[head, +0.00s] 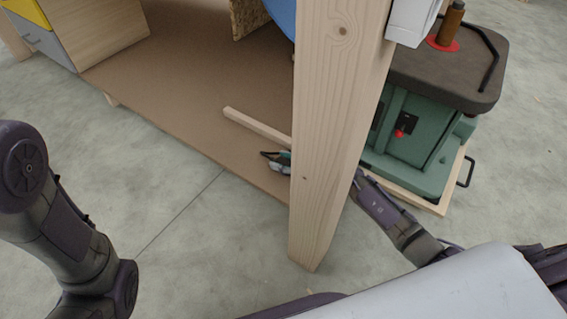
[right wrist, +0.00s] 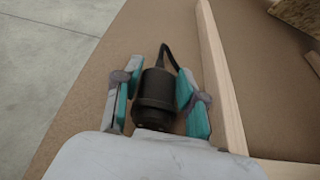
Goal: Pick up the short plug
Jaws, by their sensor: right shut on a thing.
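The short plug (right wrist: 154,91) is a dark cylinder with a black cord at its far end, in the right wrist view. My right gripper (right wrist: 157,84) is shut on it, with a teal-padded finger on each side of the plug. In the head view the right gripper (head: 272,160) shows only in part, left of a wooden post and over the brown board. The post hides the rest of it, and the plug is too small there to make out clearly. My left arm is at the left of the head view, but its gripper is out of the picture.
The thick wooden post (head: 338,120) stands in front of my right forearm. A wooden strip (head: 255,126) lies on the brown board (head: 190,85) beside the gripper. A green machine (head: 420,125) stands at the right. The concrete floor (head: 200,235) is clear at the front left.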

